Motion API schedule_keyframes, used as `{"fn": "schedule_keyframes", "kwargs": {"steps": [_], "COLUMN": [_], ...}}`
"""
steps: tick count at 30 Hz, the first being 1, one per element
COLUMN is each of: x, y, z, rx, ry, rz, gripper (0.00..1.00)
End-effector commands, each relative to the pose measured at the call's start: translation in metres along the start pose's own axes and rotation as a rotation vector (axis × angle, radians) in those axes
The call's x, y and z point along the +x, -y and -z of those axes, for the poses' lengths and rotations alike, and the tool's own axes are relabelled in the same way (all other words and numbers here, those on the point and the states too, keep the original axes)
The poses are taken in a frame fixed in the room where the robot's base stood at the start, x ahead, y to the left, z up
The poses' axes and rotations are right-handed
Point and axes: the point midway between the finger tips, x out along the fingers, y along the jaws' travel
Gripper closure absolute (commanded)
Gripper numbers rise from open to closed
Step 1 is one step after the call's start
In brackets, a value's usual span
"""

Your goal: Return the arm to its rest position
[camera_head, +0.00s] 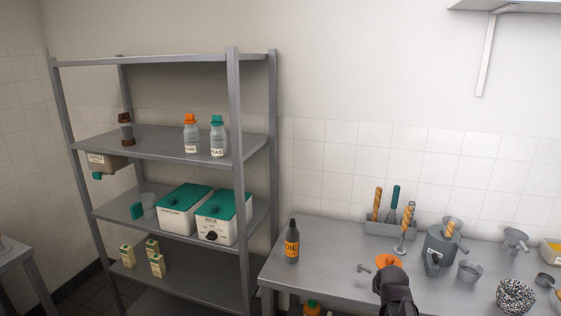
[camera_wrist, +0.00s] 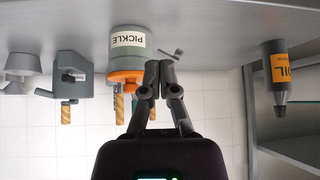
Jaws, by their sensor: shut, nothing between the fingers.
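My gripper (camera_wrist: 159,66) is in the middle of the wrist view, where the scene appears upside down. Its two dark fingers are together at the tips with nothing between them. A jar labelled PICKLE (camera_wrist: 127,42) with an orange lid (camera_wrist: 124,77) shows just left of the fingers; I cannot tell the gap. In the head view the dark end of my arm (camera_head: 396,290) is over the metal table (camera_head: 330,270), low in the picture. It hides most of the jar, leaving the orange lid (camera_head: 385,260) visible.
An oil bottle (camera_head: 292,243) stands near the table's left end. A metal shelf rack (camera_head: 236,110) stands at left. The air above the table is open.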

Motion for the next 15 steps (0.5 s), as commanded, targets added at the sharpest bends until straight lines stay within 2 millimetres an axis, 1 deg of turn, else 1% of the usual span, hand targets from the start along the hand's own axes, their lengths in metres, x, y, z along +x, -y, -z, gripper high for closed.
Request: {"fn": "schedule_keyframes", "kwargs": {"steps": [1,3,9,12,15], "x": [-0.003,-0.007,-0.028,-0.041,-0.052], "y": [0.015,0.032,0.077,0.093,0.103], "z": [-0.014,-0.033,-0.090,-0.114,-0.131], "rx": [-0.017,-0.039,-0.107,-0.140,-0.164], "ry": [0.055,0.139,0.384,0.491,0.573], "rz": [0.014,0.029,0.057,0.061,0.060], "gripper": [1.00,1.00,1.00,1.00,1.00]}}
